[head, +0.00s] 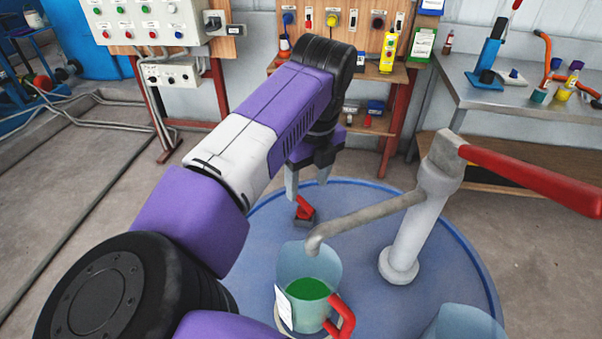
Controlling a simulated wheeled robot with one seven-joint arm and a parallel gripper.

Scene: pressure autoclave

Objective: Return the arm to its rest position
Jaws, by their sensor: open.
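My arm reaches forward from the lower left of the head view, in purple, white and black. My gripper (307,188) hangs at its end, pointing down, with its two grey fingers apart and nothing visible between them. It is over the far part of the round blue table (225,262). A small dark block with a red lever (304,211) lies just below and beyond the fingers; I cannot tell whether they touch it.
A clear jug of green liquid (308,292) with a red handle stands under the spout of a grey post (410,225) with a long red lever (530,180). Another clear vessel (465,325) is at lower right. Control panels and a metal bench (520,95) stand behind.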

